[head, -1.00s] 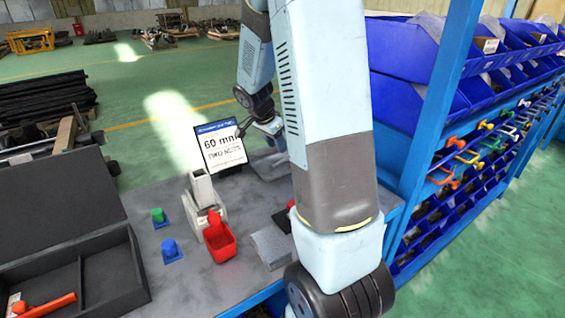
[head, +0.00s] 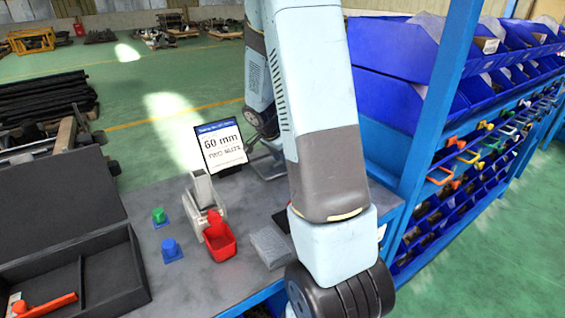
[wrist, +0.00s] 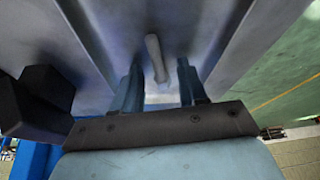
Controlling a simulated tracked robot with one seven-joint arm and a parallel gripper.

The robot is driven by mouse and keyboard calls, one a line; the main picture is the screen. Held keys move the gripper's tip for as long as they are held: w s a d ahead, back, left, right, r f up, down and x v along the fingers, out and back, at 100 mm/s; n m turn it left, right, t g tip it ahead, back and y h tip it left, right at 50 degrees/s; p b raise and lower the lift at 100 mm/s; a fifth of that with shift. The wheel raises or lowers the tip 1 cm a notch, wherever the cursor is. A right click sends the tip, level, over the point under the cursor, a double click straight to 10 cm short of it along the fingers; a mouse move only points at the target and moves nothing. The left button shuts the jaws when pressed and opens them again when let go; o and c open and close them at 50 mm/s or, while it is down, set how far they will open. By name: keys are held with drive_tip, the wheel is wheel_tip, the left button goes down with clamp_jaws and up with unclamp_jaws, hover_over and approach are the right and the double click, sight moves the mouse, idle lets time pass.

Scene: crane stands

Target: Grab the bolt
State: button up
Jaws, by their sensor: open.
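In the wrist view, my gripper (wrist: 160,72) is open, with one finger on each side. A pale grey, rod-like piece (wrist: 154,52) shows between and just beyond the fingertips, against a grey metal surface with ridges. It looks like the bolt, but its head and thread cannot be made out. The fingers do not visibly close on it; whether they touch it is unclear. In the head view, my arm crosses the middle and my gripper is out of sight.
Two dark, faceted blocks (wrist: 40,95) sit left of my gripper in the wrist view. The head view shows a grey table with a sign reading 60 mm (head: 221,146), a red scoop-like bin (head: 220,242), an open dark case (head: 110,270) and blue shelving (head: 440,110) at right.

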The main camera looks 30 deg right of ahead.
clamp_jaws()
idle(0.8)
